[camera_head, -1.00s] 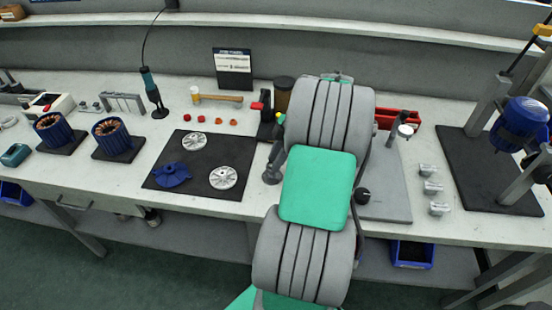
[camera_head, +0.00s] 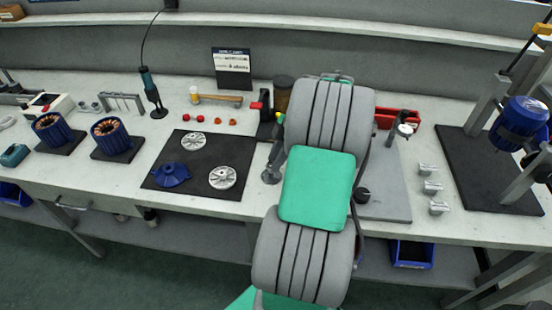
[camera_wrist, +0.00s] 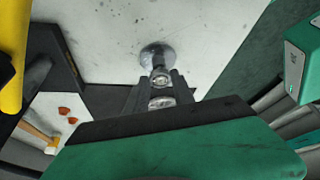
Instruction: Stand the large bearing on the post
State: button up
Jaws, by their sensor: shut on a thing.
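In the wrist view my gripper (camera_wrist: 159,90) is shut on a small silver ring-shaped part (camera_wrist: 161,102), which looks like the large bearing. Just beyond it is the bright top of the post (camera_wrist: 160,76), whose round metal base (camera_wrist: 156,53) stands on the pale bench. The bearing is close to the post top and roughly in line with it. I cannot tell whether they touch. In the head view my arm hides the gripper and the bearing; a round grey base (camera_head: 271,176), likely the post's, shows just left of the arm.
A black mat (camera_head: 205,190) with a blue part (camera_head: 172,175) and two silver discs lies left of my arm. A hammer (camera_head: 218,98) and small red-orange parts are behind. A grey plate (camera_head: 385,205) and three silver pieces (camera_head: 430,187) are to the right.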

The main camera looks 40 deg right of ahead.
jog(key=shift+f+b, duration=0.75)
jog(key=shift+f, duration=0.05)
dwell(0.5)
jog(key=o, duration=1.1)
jog(key=shift+o, duration=0.6)
jog(key=shift+o, duration=0.9)
notch_tip(320, 180, up, 6)
jog(key=p, duration=0.4)
jog(key=shift+r+p, duration=0.15)
jog(key=shift+p, duration=0.25)
